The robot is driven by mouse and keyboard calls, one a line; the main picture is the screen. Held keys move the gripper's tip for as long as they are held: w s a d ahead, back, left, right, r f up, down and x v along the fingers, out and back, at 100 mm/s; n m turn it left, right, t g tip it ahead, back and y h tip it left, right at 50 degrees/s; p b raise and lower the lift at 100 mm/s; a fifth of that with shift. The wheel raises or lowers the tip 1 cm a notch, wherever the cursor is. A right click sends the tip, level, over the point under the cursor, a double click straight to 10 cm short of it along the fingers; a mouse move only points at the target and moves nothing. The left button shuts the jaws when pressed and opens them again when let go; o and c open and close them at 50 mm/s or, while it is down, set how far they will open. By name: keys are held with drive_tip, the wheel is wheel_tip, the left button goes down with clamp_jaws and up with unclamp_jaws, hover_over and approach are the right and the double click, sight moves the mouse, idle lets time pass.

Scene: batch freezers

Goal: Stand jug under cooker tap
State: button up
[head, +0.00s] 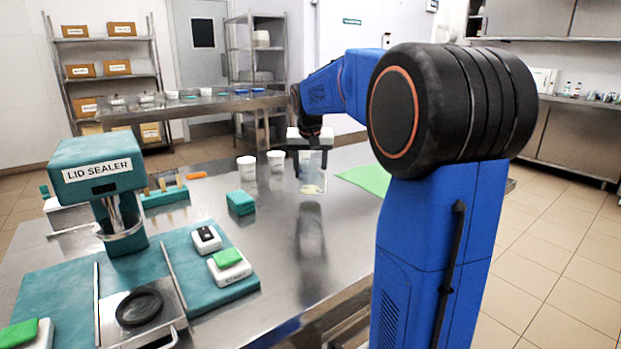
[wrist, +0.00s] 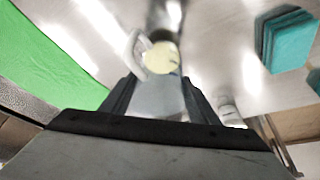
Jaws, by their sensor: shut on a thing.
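My gripper (head: 310,168) reaches down over the steel table, its fingers shut on a clear jug (head: 311,183). In the wrist view the jug (wrist: 158,98) sits between my gripper's fingers (wrist: 160,100), its pale handle to the upper left. A pale yellow patch shows at the jug in both views; I cannot tell whether it is contents or base. Whether the jug touches the table is unclear. I cannot make out a cooker or its tap in either view.
White cups (head: 246,168) and a teal block (head: 241,203) stand left of the jug. A green mat (head: 365,178) lies to its right. The lid sealer (head: 98,185) stands at the left. A second table (head: 195,103) and shelves (head: 105,62) are behind. Tiled floor is clear at right.

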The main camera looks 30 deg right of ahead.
drive_tip(key=shift+f, duration=1.2)
drive_tip(key=shift+f, duration=0.1)
drive_tip(key=o, duration=1.1)
drive_tip(key=shift+a, duration=0.1)
drive_tip(key=shift+c, duration=0.2)
